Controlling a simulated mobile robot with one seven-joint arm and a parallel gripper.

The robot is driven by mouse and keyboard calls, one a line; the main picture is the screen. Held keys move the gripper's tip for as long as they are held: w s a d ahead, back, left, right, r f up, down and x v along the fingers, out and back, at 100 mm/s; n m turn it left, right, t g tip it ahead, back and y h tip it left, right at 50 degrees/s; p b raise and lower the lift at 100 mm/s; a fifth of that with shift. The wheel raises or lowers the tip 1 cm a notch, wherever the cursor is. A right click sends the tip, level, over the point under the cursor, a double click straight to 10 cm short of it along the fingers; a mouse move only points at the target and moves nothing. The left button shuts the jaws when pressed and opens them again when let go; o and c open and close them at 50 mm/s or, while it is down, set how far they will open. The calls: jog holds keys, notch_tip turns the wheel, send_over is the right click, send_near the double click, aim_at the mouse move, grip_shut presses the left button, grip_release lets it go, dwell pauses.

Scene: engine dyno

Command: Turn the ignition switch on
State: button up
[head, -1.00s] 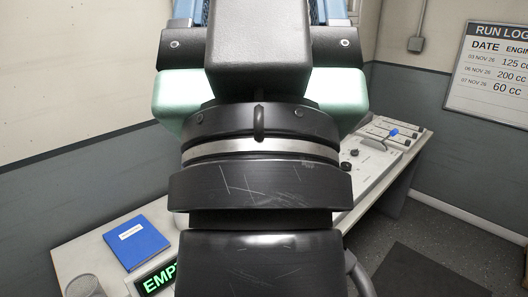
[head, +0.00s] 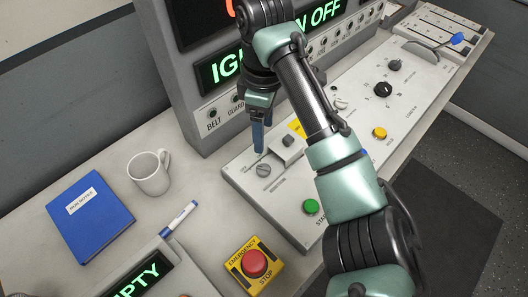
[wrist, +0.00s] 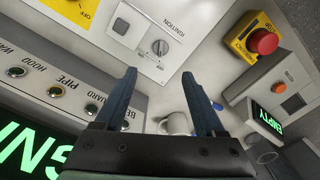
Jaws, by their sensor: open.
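The ignition switch (head: 263,169) is a small grey round knob with a slot line, at the near left end of the sloped control panel (head: 292,212). In the wrist view the ignition switch (wrist: 160,47) sits beside its IGNITION label, just beyond the fingertips. My gripper (head: 262,145) has blue fingers pointing down above and just behind the knob. In the wrist view my gripper (wrist: 159,74) is open and empty, its fingers apart, with the knob lying between their directions. I see no clear contact with the knob. The display (head: 275,45) reads OFF, partly hidden by my arm.
Close by are a small rocker switch (head: 288,141), a green button (head: 311,206) and a red emergency stop (head: 254,263). A white mug (head: 150,173), a marker (head: 180,219) and a blue notebook (head: 90,217) lie left. The upright display housing stands behind.

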aim_at(264, 167)
notch_tip(264, 167, down, 13)
jog(key=b, duration=0.3)
jog(key=shift+r, duration=0.1)
grip_shut()
